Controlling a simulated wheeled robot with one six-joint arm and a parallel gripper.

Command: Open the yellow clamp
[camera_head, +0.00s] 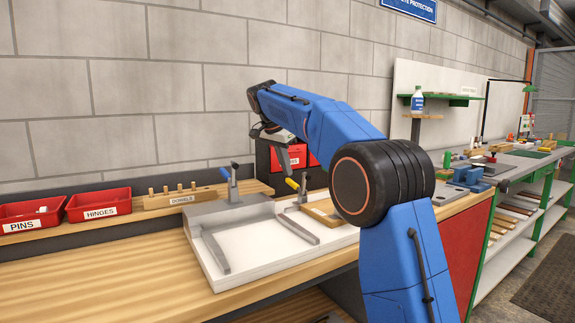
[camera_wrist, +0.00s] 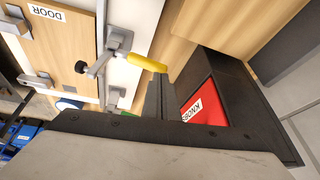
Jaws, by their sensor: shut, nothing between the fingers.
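The yellow clamp (camera_head: 303,191) is a grey metal clamp with a yellow handle, standing on the white fixture behind the wooden board. In the wrist view its yellow handle (camera_wrist: 147,62) points toward my fingers, and its arm with a black tip (camera_wrist: 81,67) reaches over the edge of the wooden board (camera_wrist: 60,48), labelled DOOR. Whether the tip presses on the board I cannot tell. My gripper (camera_head: 284,167) points down above and slightly left of the yellow handle. Its shut, empty fingers (camera_wrist: 158,82) appear close to the handle's end; contact is unclear.
A blue-handled clamp (camera_head: 232,184) stands to the left on the white fixture (camera_head: 262,240). A red KNOBS bin (camera_wrist: 203,100) is close beside my fingers. Red PINS (camera_head: 30,214) and HINGES (camera_head: 98,205) bins and a dowel block (camera_head: 178,197) line the back. The bench's front left is clear.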

